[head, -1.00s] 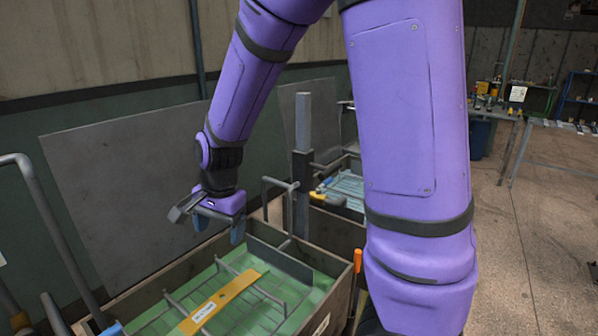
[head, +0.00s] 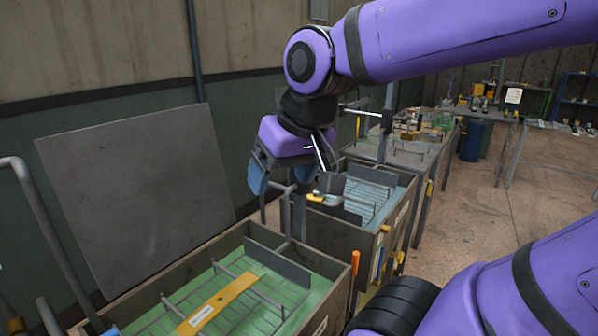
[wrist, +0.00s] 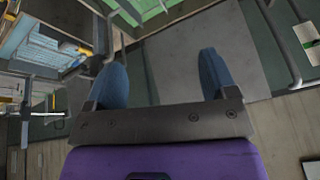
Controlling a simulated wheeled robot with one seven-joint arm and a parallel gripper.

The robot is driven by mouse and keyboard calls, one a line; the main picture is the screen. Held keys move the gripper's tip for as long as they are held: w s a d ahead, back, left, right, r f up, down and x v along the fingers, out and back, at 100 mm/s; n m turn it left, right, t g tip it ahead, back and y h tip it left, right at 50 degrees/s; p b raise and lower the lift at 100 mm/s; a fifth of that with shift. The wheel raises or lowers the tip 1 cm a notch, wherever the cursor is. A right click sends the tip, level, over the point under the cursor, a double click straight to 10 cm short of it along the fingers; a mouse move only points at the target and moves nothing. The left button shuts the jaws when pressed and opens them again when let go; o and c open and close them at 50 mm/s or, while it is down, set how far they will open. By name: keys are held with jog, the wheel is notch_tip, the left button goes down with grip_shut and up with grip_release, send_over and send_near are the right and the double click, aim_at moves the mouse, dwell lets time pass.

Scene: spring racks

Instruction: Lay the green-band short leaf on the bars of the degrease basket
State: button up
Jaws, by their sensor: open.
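My gripper (head: 282,182) is open and empty, with two blue fingers hanging high beyond the green tank, in front of the blue tank. In the wrist view its fingers (wrist: 162,82) stand wide apart with nothing between them. A wire basket with grey bars (head: 263,295) sits in the green-filled tank at the front. I cannot read from its label whether it is the degrease basket. A yellow strip with a white label (head: 236,287) lies across this basket. I cannot make out a green-band short leaf in any view.
The green tank's wooden wall (head: 336,297) carries an orange-handled tool (head: 355,263). A second tank with blue liquid and a rack (head: 370,197) stands behind. A grey panel (head: 140,190) leans at the wall. Benches (head: 415,150) stand farther back, and open floor lies to the right.

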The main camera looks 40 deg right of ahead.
jog(key=shift+s+d+r+n+h, duration=0.1)
jog(key=shift+s+r+n, duration=0.15)
jog(key=shift+s, duration=0.3)
jog(key=shift+s+d+r+n+h, duration=0.1)
jog(key=shift+s+n, duration=0.2)
jog(key=shift+s, duration=0.2)
jog(key=shift+s+d+r+n+h, duration=0.1)
jog(key=shift+s+r+n, duration=0.15)
jog(key=shift+s, duration=0.3)
